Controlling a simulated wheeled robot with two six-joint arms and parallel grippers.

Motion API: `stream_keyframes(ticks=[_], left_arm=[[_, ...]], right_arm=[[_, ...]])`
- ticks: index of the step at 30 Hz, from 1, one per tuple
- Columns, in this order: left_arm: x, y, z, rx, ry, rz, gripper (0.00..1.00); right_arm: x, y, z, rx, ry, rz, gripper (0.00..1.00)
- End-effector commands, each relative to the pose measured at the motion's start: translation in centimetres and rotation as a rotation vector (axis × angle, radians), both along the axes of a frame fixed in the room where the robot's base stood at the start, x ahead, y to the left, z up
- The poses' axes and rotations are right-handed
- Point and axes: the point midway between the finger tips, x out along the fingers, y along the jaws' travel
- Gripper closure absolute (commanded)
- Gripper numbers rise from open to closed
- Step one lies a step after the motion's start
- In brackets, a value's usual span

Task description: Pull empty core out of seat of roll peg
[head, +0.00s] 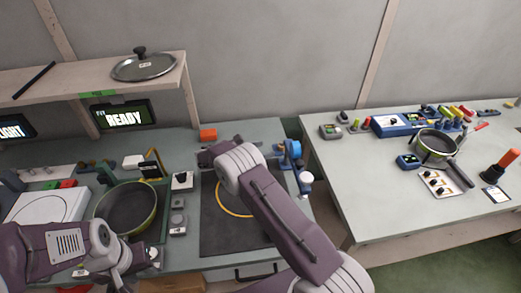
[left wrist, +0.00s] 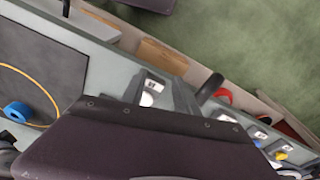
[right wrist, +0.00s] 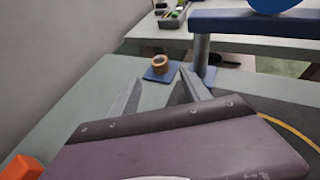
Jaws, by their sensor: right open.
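Any peg inside the core is too small to make out. My right gripper (right wrist: 160,78) is open, its two grey fingers pointing towards the core, with nothing seen between them; contact cannot be told. In the head view, my right arm hides most of this gripper. A blue roll (head: 292,148) shows on the stand there, and also in the left wrist view (left wrist: 17,111). My left gripper (head: 140,257) is near the pan; its fingers are unclear.
A dark mat (head: 222,236) with a yellow ring lies under my right arm. A green-rimmed pan (head: 127,208) is at the left. An orange block (head: 208,134) stands near the back wall. A blue bar (right wrist: 265,21) overhangs beside the core. A second table (head: 375,190) is at the right.

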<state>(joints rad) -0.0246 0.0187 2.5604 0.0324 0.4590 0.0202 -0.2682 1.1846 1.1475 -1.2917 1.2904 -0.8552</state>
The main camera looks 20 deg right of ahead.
Motion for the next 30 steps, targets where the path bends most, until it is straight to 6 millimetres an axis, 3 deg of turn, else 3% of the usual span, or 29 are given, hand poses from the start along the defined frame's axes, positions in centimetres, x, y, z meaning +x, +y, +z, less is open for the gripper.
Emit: stream_keyframes(ticks=[5, 18, 29, 30], left_arm=[[0.0, 0.0, 0.1, 0.0, 0.0, 0.0, 0.64], [0.0, 0.0, 0.5, 0.0, 0.0, 0.0, 0.64], [0.0, 0.0, 0.5, 0.0, 0.0, 0.0, 0.64], [0.0, 0.0, 0.5, 0.0, 0.0, 0.0, 0.64]], right_arm=[[0.2, -0.5, -0.1, -0.003, 0.0, 0.0, 0.44], [2.1, -7.3, -3.1, 0.0, -0.001, -0.002, 0.44], [2.4, -8.1, -3.4, 0.001, -0.002, -0.001, 0.44], [2.4, -8.1, -3.4, 0.001, -0.002, -0.001, 0.53]])
